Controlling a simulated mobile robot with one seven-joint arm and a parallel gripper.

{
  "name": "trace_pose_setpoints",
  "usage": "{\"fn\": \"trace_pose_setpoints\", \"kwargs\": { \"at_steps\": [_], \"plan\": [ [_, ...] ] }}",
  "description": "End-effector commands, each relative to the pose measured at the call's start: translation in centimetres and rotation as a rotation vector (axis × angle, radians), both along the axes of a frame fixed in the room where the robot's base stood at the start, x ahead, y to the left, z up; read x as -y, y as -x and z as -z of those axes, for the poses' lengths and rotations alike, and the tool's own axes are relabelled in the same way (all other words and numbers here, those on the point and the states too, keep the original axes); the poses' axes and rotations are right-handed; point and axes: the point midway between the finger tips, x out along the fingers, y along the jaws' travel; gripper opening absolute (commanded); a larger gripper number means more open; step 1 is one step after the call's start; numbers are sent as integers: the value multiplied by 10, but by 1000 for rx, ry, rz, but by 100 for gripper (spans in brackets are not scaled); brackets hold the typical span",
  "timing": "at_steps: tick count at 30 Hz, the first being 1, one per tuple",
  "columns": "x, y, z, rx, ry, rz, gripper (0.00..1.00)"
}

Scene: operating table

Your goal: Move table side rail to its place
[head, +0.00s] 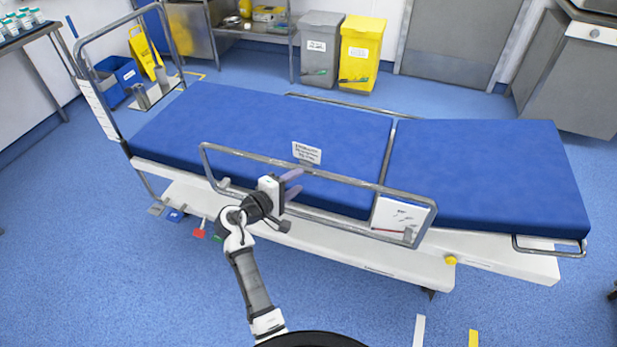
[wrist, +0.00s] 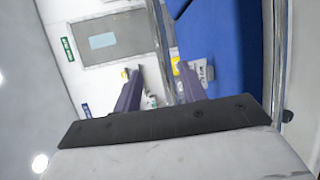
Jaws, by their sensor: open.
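The table side rail (head: 340,180) is a grey metal tube frame standing raised along the near long side of the blue operating table (head: 270,118). My gripper (head: 292,183) is at the left-middle part of this rail, just below its top bar, with its purple fingers pointing toward the table. In the wrist view my gripper (wrist: 158,85) is open, and a metal bar (wrist: 163,45) runs between its fingers in the picture. I cannot tell whether the fingers touch the bar. The palm hides part of the rail in the wrist view.
A white sign (head: 306,153) lies on the mattress near the rail. A white panel (head: 403,216) is at the rail's right end. A tall end frame (head: 98,95) stands at the table's left. Grey and yellow bins (head: 361,55) stand behind. The near floor is mostly clear.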

Motion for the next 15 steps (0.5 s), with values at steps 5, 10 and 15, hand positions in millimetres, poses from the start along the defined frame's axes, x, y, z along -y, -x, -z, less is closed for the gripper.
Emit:
{"fn": "trace_pose_setpoints", "kwargs": {
  "at_steps": [5, 10, 15],
  "plan": [
    [-19, 21, -4, 1, 0, -2, 41],
    [-25, 29, -7, 1, 1, 0, 41],
    [-26, 30, -8, 1, 1, 0, 41]
  ]
}}
